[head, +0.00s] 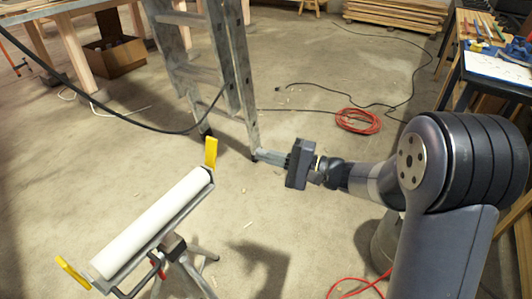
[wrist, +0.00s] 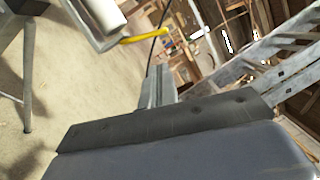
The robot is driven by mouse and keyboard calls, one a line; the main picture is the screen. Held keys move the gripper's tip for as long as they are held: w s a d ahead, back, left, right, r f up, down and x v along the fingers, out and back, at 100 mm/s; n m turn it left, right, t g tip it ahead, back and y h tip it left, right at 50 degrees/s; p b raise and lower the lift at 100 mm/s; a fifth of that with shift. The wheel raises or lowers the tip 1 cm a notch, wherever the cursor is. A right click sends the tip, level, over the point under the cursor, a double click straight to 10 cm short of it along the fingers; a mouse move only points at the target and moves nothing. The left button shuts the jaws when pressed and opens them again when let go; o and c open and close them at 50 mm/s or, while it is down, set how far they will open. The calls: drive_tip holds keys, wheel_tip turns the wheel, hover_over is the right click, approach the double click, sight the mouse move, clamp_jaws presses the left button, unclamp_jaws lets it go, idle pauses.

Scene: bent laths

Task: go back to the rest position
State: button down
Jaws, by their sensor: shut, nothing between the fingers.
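My gripper (head: 268,157) is at the end of my arm, which reaches in from the right in the head view. It points left, with its fingers together and nothing between them. In the head view its tip appears just in front of the foot of the ladder; I cannot tell how far apart they are. The fingers also show in the wrist view (wrist: 158,88), closed. No lath is in the gripper.
A roller stand (head: 152,228) with yellow end guides stands at lower left. A metal stepladder (head: 236,75) stands beyond my gripper. A coiled red cable (head: 358,121) lies on the floor, and a workbench (head: 490,68) is at the right. A cardboard box (head: 115,60) is at upper left.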

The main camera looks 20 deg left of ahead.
drive_tip(key=w+a+f+m+t+p, duration=0.1)
drive_tip(key=a+f+m+t+p, duration=0.1)
drive_tip(key=a+m+p, duration=0.3)
drive_tip(key=w+a+f+m+t+y+p, duration=0.1)
drive_tip(key=a+f+m+t+p, duration=0.2)
drive_tip(key=m, duration=1.1)
drive_tip(key=shift+w+a+f+p, duration=0.15)
drive_tip(key=shift+a+f+p, duration=1.1)
drive_tip(key=shift+p, duration=1.1)
drive_tip(key=shift+d, duration=0.1)
drive_tip(key=shift+w+n+b, duration=0.1)
drive_tip(key=shift+n+b, duration=0.2)
drive_tip(key=shift+b, duration=0.1)
